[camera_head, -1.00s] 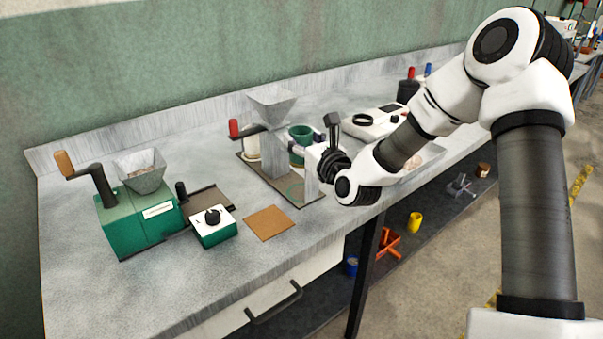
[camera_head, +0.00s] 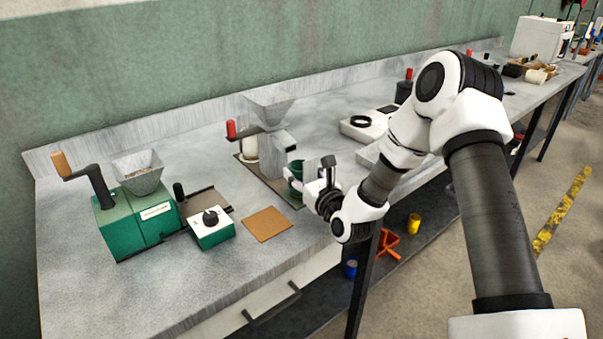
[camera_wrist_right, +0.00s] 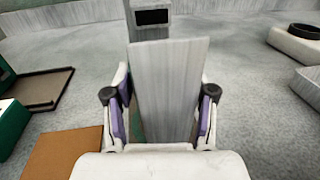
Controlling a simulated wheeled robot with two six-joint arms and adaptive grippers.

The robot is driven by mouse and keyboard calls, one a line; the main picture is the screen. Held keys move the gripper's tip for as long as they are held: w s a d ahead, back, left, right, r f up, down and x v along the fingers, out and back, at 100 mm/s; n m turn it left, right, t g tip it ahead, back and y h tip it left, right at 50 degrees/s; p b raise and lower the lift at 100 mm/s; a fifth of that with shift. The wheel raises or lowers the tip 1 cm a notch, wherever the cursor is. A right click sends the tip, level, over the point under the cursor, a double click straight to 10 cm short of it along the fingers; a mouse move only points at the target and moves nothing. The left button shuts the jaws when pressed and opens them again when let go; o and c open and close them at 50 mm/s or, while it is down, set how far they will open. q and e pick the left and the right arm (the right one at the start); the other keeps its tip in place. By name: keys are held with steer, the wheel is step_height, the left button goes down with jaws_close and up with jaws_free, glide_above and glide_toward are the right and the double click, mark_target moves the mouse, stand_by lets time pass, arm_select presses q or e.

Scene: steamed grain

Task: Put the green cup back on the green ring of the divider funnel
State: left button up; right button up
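The green cup (camera_head: 294,173) is low beside the divider funnel (camera_head: 268,108), over the right part of its base. A grey upright panel (camera_head: 311,170) partly covers it. My right gripper (camera_head: 305,185) is around the cup, its fingers set apart at about the cup's width. In the right wrist view the panel (camera_wrist_right: 170,85) stands between the purple-padded fingers (camera_wrist_right: 162,118) and hides nearly all the cup. My left gripper is out of view.
A white cup (camera_head: 250,148) stands at the funnel's left, by a red handle (camera_head: 231,129). A green grinder (camera_head: 140,225), a small green box (camera_head: 211,228) and a brown mat (camera_head: 267,224) lie left. A white scale (camera_head: 365,128) stands behind right. Bench is clear in front left.

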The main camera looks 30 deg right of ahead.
steer(key=o, duration=0.4)
steer(key=shift+f, duration=0.1)
steer(key=shift+s+r+p, duration=0.15)
steer(key=shift+r+p, duration=0.05)
steer(key=shift+p, duration=0.1)
steer(key=s, duration=0.7)
steer(key=s+a, duration=0.1)
steer(key=s, duration=0.3)
steer(key=shift+s+b, duration=0.3)
steer(key=shift+b, duration=0.05)
